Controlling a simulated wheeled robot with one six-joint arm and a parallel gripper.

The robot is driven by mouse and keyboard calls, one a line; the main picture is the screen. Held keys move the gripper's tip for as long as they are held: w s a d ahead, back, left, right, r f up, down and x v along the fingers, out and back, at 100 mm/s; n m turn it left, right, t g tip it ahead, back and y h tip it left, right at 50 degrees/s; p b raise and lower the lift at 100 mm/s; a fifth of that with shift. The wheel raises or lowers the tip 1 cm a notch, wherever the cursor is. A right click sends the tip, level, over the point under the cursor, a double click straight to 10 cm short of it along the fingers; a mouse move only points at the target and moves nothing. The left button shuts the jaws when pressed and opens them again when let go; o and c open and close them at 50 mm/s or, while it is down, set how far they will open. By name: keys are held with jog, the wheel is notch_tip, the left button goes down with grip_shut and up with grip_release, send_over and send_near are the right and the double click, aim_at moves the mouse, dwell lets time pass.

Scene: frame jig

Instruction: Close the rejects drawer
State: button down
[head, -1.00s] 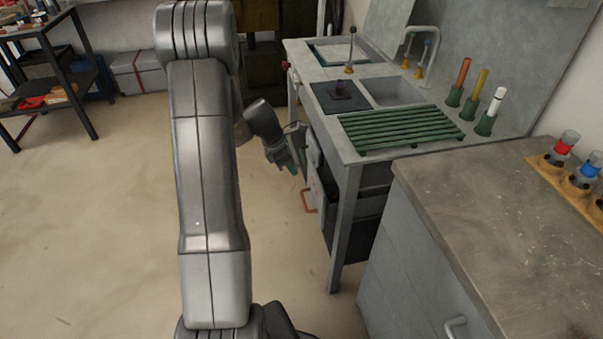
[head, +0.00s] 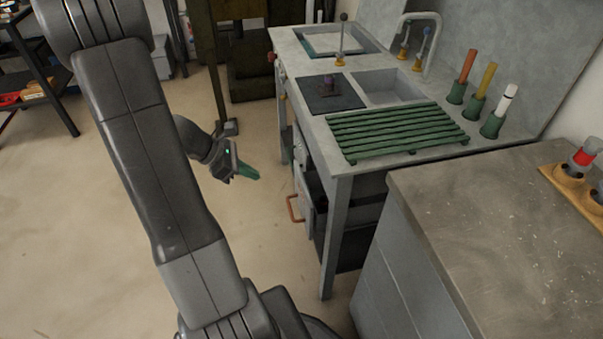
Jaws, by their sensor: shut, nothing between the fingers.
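Under the grey bench (head: 335,160) are drawers seen from the side. One drawer front (head: 304,196) with a copper-coloured handle (head: 294,208) stands out a little from the bench, with a dark gap behind its top edge. I cannot read any label, so I cannot tell for sure that it is the rejects drawer. My gripper (head: 248,173), with green fingers, is shut and empty. It is in the air to the left of the drawer front, apart from it. The bench leg hides part of the drawers.
A grey cabinet with a worn top (head: 470,190) stands close at the right of the bench. A green slatted rack (head: 395,130) and several coloured handles in green holders are on the bench. A dark shelf unit (head: 50,70) is at the far left. The floor (head: 110,230) before the bench is clear.

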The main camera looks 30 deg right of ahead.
jog(key=b, duration=0.4)
send_near(302, 188)
jog(key=shift+x, duration=2.85)
jog(key=shift+s, duration=0.1)
jog(key=d, duration=0.2)
jog(key=s+d, duration=0.1)
jog(key=shift+d+f+b, duration=0.1)
jog(key=shift+d+b, duration=0.3)
jog(key=shift+d, duration=0.35)
